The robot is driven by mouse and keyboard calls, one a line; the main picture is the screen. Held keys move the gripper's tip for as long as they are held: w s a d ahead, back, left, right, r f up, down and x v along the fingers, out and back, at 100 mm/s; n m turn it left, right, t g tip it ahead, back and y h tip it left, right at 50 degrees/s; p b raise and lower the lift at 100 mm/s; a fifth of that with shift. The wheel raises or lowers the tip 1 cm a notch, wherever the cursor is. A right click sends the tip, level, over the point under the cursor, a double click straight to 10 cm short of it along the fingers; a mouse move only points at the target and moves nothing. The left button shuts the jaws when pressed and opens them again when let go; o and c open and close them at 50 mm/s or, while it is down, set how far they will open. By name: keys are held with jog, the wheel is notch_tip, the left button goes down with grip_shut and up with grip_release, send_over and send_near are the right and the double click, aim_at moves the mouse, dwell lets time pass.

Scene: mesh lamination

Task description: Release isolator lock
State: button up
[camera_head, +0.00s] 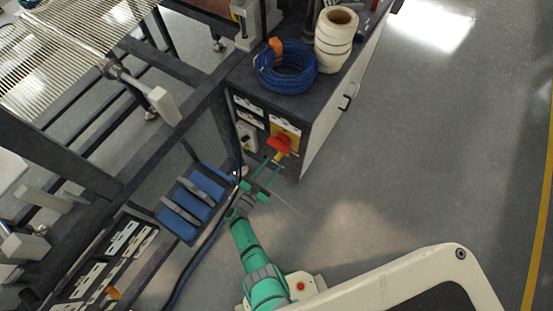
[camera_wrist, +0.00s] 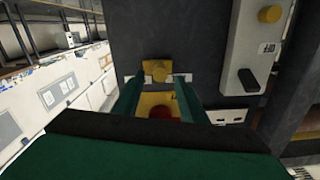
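A red rotary isolator handle (camera_head: 278,145) sits on a yellow plate (camera_head: 288,129) on the dark front of the cabinet. A small yellow piece (camera_head: 279,157), perhaps the lock, shows just below the handle. In the wrist view the yellow piece (camera_wrist: 158,70) lies by the fingertips, and the red handle (camera_wrist: 160,112) shows between the fingers, partly hidden by my wrist. My gripper (camera_head: 268,170) is open, with its two green fingers apart, just in front of the isolator. In the wrist view the fingers (camera_wrist: 158,90) point at the panel. I cannot tell whether they touch anything.
A grey switch box (camera_wrist: 250,50) with a yellow button and black lever stands out beside the isolator. A blue cable coil (camera_head: 287,68) and white rolls (camera_head: 335,40) rest on the cabinet (camera_head: 325,110). A dark frame (camera_head: 100,185) stands left. Floor to the right is clear.

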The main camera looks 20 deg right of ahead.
aim_at(276, 160)
jog(key=shift+x, duration=2.3)
grip_shut()
jog(key=w+a, duration=0.2)
jog(key=w, duration=0.1)
jog(key=shift+a, duration=0.15)
grip_release()
jog(key=shift+s, duration=0.2)
